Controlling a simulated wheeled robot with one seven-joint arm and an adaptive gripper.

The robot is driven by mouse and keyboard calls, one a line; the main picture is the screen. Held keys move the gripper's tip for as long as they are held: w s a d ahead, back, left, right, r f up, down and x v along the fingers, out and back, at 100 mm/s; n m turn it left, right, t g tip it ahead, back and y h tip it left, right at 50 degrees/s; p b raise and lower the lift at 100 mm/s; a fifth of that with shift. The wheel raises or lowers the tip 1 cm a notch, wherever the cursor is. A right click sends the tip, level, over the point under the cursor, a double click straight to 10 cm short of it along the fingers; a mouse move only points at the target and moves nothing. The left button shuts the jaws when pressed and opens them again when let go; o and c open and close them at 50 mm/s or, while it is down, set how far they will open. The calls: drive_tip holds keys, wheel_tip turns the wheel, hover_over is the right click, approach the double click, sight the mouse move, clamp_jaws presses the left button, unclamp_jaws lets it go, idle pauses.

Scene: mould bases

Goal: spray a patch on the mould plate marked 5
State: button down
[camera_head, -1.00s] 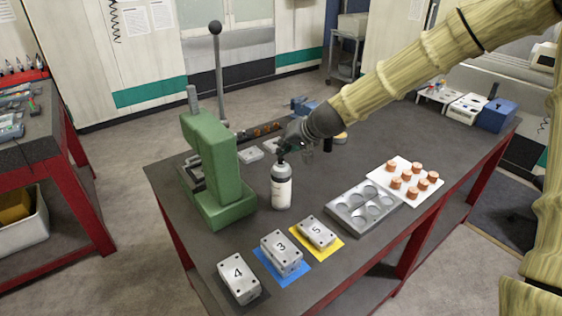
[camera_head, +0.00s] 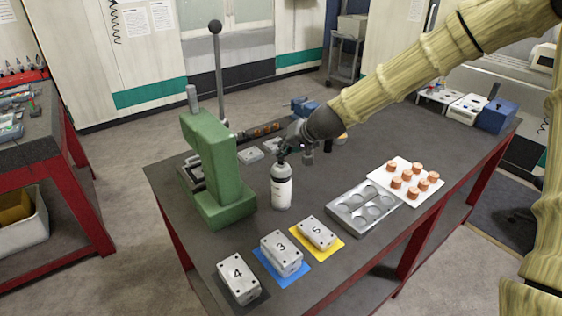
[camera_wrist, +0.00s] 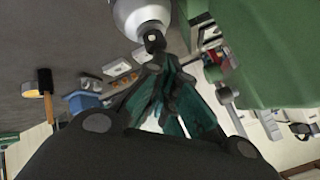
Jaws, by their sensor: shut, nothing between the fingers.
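The mould plate marked 5 (camera_head: 316,233) lies on a yellow mat (camera_head: 328,254) near the table's front edge. The spray bottle (camera_head: 281,190), white with a dark top, stands upright on the table, right of the green press. My gripper (camera_head: 285,151) is at the bottle's top in the head view. In the wrist view my gripper (camera_wrist: 155,62) has its fingers together with nothing between them, and the bottle's pale body (camera_wrist: 146,16) shows just beyond the tips. Whether the fingers touch the bottle's top, I cannot tell.
The green press (camera_head: 218,172) with its tall lever stands left of the bottle. Plates marked 3 (camera_head: 281,254) and 4 (camera_head: 238,278) lie left of plate 5. A grey tray with round recesses (camera_head: 363,208) and a white board of copper-coloured pieces (camera_head: 382,175) are at right.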

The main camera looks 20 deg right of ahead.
sight(279, 160)
drive_tip(key=shift+r+p, duration=0.7)
drive_tip(key=shift+r, duration=0.15)
wheel_tip(279, 160, up, 6)
drive_tip(key=p, duration=0.4)
idle(0.5)
idle(1.8)
drive_tip(key=m+p, duration=0.1)
drive_tip(key=m, duration=0.4)
drive_tip(key=a+r+m+p, duration=0.1)
drive_tip(key=m, duration=0.5)
drive_tip(key=s+r+m+p, duration=0.1)
drive_tip(key=m, duration=0.5)
drive_tip(key=shift+a+r+y, duration=0.2)
drive_tip(key=shift+a+y, duration=0.2)
